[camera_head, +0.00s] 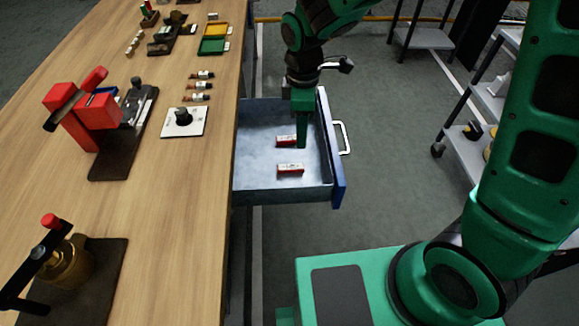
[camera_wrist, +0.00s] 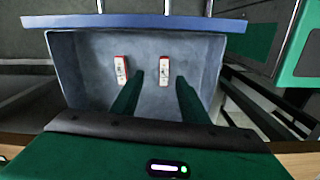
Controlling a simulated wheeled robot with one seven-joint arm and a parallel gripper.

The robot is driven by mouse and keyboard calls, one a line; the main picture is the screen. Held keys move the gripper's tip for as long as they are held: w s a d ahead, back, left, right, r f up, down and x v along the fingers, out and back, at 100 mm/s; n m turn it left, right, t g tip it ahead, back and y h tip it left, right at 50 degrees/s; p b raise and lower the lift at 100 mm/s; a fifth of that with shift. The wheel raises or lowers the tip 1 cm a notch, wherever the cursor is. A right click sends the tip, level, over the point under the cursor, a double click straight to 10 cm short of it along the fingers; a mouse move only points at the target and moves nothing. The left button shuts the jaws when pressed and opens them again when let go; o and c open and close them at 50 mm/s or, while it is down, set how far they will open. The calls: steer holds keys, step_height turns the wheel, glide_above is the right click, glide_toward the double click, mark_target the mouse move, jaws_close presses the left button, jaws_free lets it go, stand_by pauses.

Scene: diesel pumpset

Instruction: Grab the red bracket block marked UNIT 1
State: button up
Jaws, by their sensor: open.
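Two small red blocks with white label faces lie on the floor of an open drawer. In the head view one block (camera_head: 287,141) is farther back and the other (camera_head: 290,168) is nearer. In the wrist view there is a left block (camera_wrist: 121,70) and a right block (camera_wrist: 165,68). The lettering is too small to read, so I cannot tell which is UNIT 1. My gripper (camera_head: 302,143) points down into the drawer. In the wrist view my gripper (camera_wrist: 161,78) is open and empty, with the right block showing between its fingers and the left block outside them.
The grey drawer (camera_head: 262,120) has raised walls around the blocks and a blue front (camera_head: 331,150) with a handle (camera_head: 343,138). The wooden bench (camera_head: 190,230) stands along its left, holding red fixtures (camera_head: 92,108) and a white plate (camera_head: 184,122). A shelf rack (camera_head: 468,150) stands at right.

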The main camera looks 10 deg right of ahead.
steer(key=a+f+n, duration=0.2)
steer(key=a, duration=0.1)
glide_above(291, 166)
steer(key=f, duration=0.4)
steer(key=shift+w+a+f, duration=0.15)
steer(key=shift+w+a, duration=0.05)
steer(key=shift+a, duration=0.2)
steer(key=shift+s+d+f, duration=0.1)
steer(key=shift+d+f, duration=0.1)
steer(key=shift+f, duration=1.3)
steer(key=shift+s+d+f, duration=0.1)
steer(key=shift+d+f, duration=0.05)
steer(key=shift+f, duration=1.3)
jaws_close()
